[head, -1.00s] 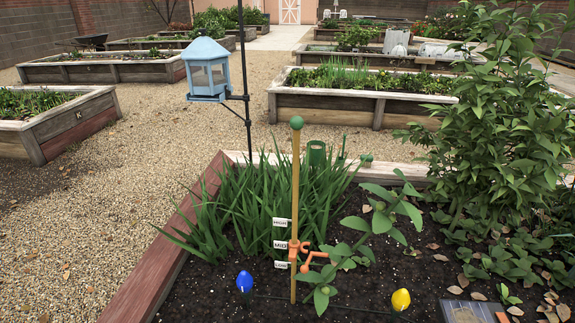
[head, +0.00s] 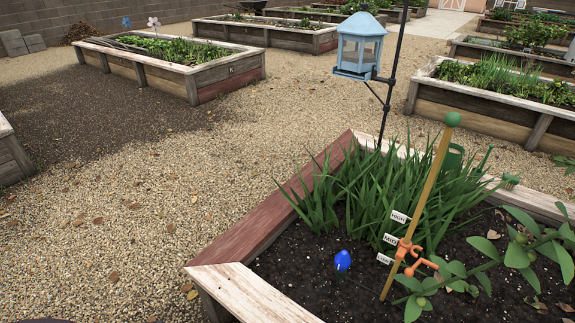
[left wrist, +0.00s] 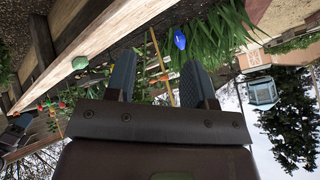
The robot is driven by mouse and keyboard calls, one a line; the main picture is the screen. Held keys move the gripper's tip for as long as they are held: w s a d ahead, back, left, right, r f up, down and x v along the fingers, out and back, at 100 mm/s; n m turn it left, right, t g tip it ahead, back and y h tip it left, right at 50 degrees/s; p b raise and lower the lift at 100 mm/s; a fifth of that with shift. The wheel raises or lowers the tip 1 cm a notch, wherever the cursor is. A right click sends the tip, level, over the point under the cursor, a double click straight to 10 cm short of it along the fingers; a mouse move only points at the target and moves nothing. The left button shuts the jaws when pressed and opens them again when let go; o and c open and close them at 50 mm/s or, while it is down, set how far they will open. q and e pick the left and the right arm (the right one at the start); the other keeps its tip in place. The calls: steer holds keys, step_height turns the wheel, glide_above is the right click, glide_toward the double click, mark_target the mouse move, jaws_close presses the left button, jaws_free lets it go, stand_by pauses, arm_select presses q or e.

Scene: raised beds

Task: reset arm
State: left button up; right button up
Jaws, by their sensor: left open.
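My left gripper (left wrist: 160,88) shows in the left wrist view with its two fingers apart and nothing between them. That view is tilted and nearly upside down. A wooden stake (head: 425,200) with a green ball on top stands in the raised bed in the head view. It carries several small white labels, including HIGH and MID, and an orange clip (head: 408,248). No gripper shows in the head view.
The raised bed's wooden edge (head: 270,220) runs along the front left. A blue bulb (head: 342,260) stands in its soil, near long green leaves (head: 370,195). A light blue lantern feeder (head: 359,46) hangs from a black pole. Gravel (head: 130,220) lies open to the left.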

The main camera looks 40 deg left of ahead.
arm_select(q)
steer(key=d+f+n+t+y, duration=0.1)
steer(key=d+n+t, duration=0.1)
steer(key=d+n, duration=0.55)
step_height(320, 180, up, 10)
steer(key=p, duration=1.3)
steer(key=shift+w+d+n+t+y, duration=0.35)
steer(key=shift+w+n+t+y, duration=0.05)
steer(key=shift+n, duration=0.05)
arm_select(e)
step_height(320, 180, up, 10)
steer(key=m+t, duration=0.1)
steer(key=shift+d, duration=0.25)
arm_select(q)
steer(key=shift+f, duration=0.15)
arm_select(e)
steer(key=shift+f, duration=0.15)
steer(key=shift+w, duration=0.15)
